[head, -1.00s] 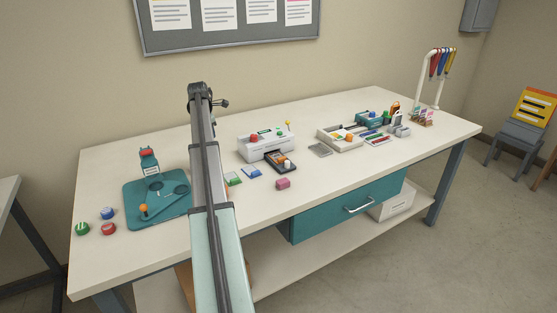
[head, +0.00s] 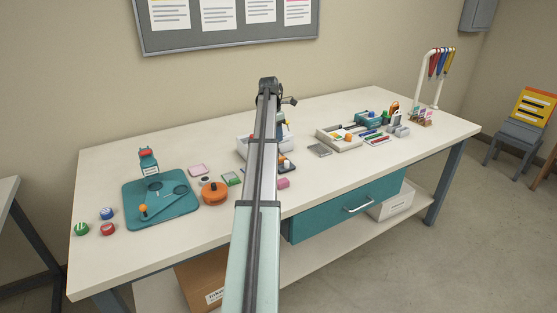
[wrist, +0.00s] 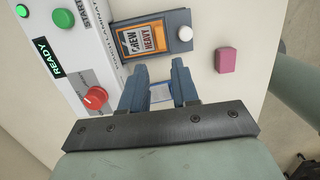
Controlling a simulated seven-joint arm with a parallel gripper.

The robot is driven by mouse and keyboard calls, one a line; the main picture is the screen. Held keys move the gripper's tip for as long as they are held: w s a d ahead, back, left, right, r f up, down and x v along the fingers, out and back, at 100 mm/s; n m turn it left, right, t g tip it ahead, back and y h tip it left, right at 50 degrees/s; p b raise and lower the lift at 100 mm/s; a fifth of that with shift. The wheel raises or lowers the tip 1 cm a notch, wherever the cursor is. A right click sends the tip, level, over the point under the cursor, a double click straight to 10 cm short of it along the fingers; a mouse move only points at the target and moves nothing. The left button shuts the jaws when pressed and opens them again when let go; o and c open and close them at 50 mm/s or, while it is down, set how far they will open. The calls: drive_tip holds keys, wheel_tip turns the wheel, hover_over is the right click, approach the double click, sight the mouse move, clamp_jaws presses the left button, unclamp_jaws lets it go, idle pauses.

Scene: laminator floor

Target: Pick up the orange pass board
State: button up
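In the wrist view, an orange card reading "CREW HEAVY" (wrist: 146,42) lies on a dark slate board (wrist: 181,20) with a white knob (wrist: 185,34). I take this to be the orange pass board. It lies flat beside the laminator, just beyond my fingertips. In the head view my arm hides most of it; the white knob (head: 289,163) shows at the arm's right edge. My gripper (wrist: 157,68) is open and empty, its two blue fingers apart. A blue-edged card (wrist: 161,93) on the table shows between them. Contact with the board is not visible.
The white laminator (wrist: 88,60) with a red knob (wrist: 95,97) stands close on the left in the wrist view. A pink block (wrist: 227,60) is to the right. An orange round pot (head: 214,193) and a teal base (head: 135,205) are further left on the table.

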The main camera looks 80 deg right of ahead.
hover_over(281, 158)
drive_tip(key=w, duration=0.1)
drive_tip(key=f, duration=0.5)
drive_tip(key=shift+a+f, duration=0.25)
drive_tip(key=shift+s+d+f, duration=0.1)
drive_tip(key=shift+s+f, duration=0.05)
drive_tip(key=shift+f, duration=0.7)
drive_tip(key=shift+s+d+f, duration=0.15)
drive_tip(key=shift+f, duration=0.7)
drive_tip(key=shift+s+d+f, duration=0.1)
drive_tip(key=shift+s+f, duration=0.05)
drive_tip(key=shift+f, duration=0.7)
clamp_jaws()
